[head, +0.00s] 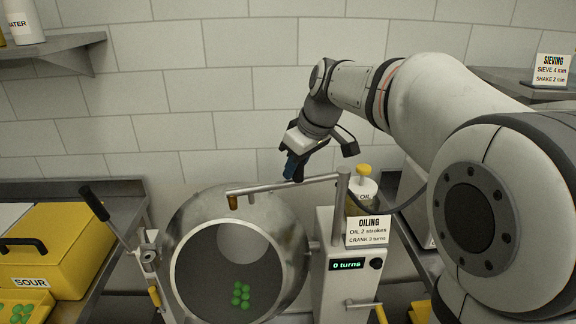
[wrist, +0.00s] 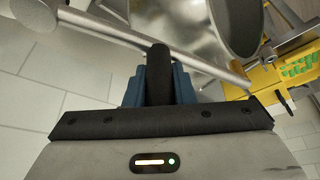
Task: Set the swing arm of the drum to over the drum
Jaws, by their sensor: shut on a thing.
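The drum (head: 295,230) is a round steel bowl with a wide open mouth facing me and several green gummies inside. Its swing arm (head: 265,188) is a thin metal bar on a post at the right. The bar reaches left across the top of the drum, and its brass-coloured nozzle (head: 233,202) hangs above the drum's mouth. My gripper (head: 292,168) is at the bar, right of the drum's middle, shut on the bar's dark handle. In the wrist view the handle (wrist: 159,72) stands between the blue fingers, with the bar (wrist: 95,30) just beyond.
The control box (head: 340,275) reads "0 turns" below an OILING sign (head: 368,229). An oil bottle (head: 362,190) with a yellow pump top stands behind the post. A yellow SOUR box (head: 60,245) is at the left. A lever (head: 95,204) rises left of the drum.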

